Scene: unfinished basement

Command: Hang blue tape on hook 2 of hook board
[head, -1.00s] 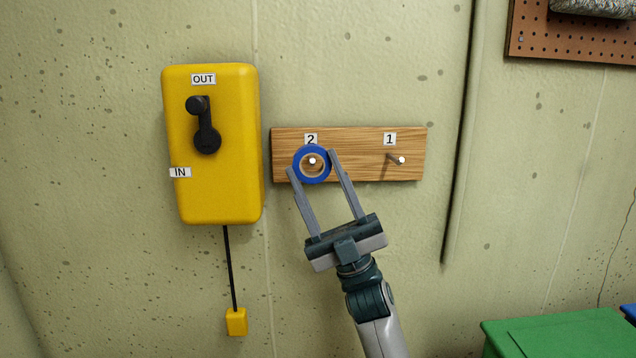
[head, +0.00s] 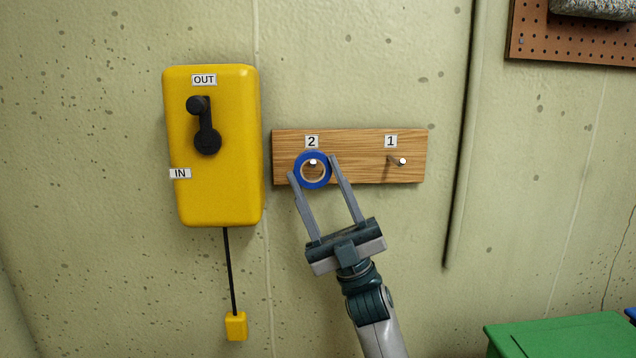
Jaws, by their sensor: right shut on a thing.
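The blue tape (head: 313,184) is a ring standing upright in front of the left part of the wooden hook board (head: 352,174). The metal tip of hook 2 (head: 313,162) shows inside the ring's opening, near its top inner edge, below the label "2". My right gripper (head: 313,172) is shut on the blue tape, with one finger on each side of the ring. Hook 1 (head: 402,161) is bare, to the right. Whether the ring touches hook 2 cannot be told. My left gripper is not in view.
A yellow box (head: 230,190) with a black crank hangs left of the board, with a cord and yellow pull (head: 236,326) below it. A pegboard (head: 590,45) is at top right. A green lid (head: 560,338) is at bottom right.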

